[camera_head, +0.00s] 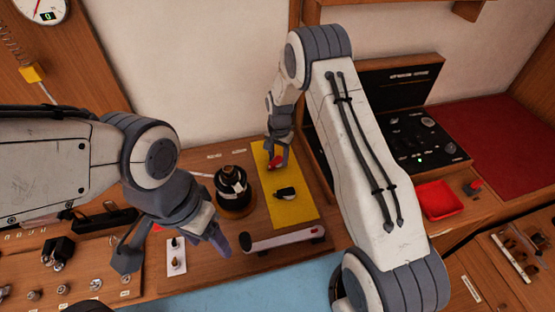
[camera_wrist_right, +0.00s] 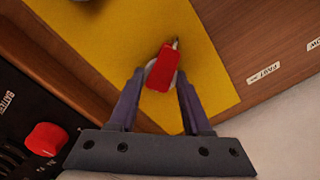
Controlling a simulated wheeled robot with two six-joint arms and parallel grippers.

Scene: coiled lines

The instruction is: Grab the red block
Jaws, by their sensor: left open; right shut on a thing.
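The red block (camera_head: 275,162) is at the far end of the yellow mat (camera_head: 305,212). In the right wrist view the red block (camera_wrist_right: 166,65) lies between the fingers, with a small metal tip at its far end and a pale round part partly hidden beneath it. My right gripper (camera_wrist_right: 160,76) is shut on the red block, above the yellow mat (camera_wrist_right: 110,40); whether the block is lifted I cannot tell. My left gripper (camera_head: 172,254) is open and empty, over the left part of the bench.
A black round device (camera_head: 232,185) stands left of the mat, and a black item (camera_head: 286,194) lies on it. A white-topped bar (camera_head: 283,238) lies in front. A red tray (camera_head: 437,200) and a black control panel (camera_head: 420,140) are to the right.

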